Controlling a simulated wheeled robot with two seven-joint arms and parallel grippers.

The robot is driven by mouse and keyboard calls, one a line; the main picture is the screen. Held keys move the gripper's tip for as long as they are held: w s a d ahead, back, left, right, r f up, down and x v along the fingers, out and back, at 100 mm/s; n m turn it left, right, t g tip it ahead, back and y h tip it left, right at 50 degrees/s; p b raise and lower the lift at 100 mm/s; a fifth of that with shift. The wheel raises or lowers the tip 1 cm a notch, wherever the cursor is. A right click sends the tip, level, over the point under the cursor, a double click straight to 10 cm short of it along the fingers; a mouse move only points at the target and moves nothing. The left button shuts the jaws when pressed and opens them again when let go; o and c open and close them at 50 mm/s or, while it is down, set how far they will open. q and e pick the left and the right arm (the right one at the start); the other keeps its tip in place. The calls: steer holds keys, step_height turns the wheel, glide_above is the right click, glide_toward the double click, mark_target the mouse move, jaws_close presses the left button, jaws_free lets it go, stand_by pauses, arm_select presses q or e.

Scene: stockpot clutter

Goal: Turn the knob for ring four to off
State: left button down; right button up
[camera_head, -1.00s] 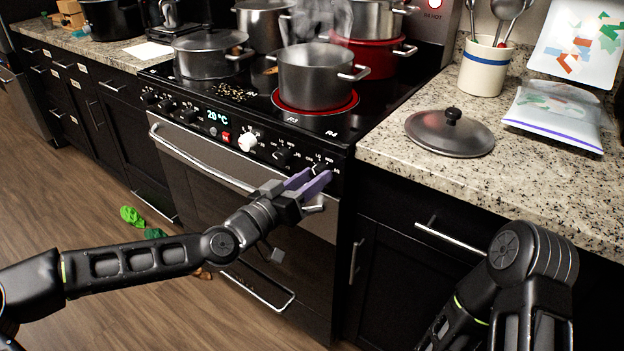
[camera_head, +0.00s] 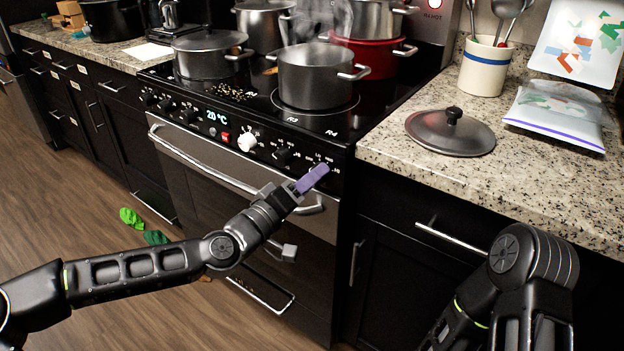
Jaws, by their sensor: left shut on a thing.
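My left gripper (camera_head: 314,178), with purple fingers, is at the right end of the stove's front panel. It is shut on the rightmost knob, which the fingers mostly hide; the pointer cannot be read. White marks show just above the fingers. A white knob (camera_head: 247,143) and a black knob (camera_head: 284,156) are further left on the panel. The labels R3 and R4 are on the front edge of the cooktop (camera_head: 345,118). The ring under the steaming front pot (camera_head: 314,77) is dark. My right gripper is not in view; only my right arm shows at lower right.
The oven handle (camera_head: 205,162) runs just below the panel, close to my left gripper. A pot lid (camera_head: 450,131) lies on the right counter (camera_head: 400,152). A red pot (camera_head: 376,56) and other pots stand behind. Green items (camera_head: 131,217) lie on the floor.

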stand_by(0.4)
arm_select(q)
steer(key=c, duration=0.9)
jaws_free()
steer(key=shift+a, duration=0.1)
steer(key=v, duration=0.7)
steer(key=shift+s+a+p, duration=0.15)
steer(key=shift+s+p, duration=0.15)
steer(key=shift+p, duration=0.05)
steer(key=shift+f, duration=0.1)
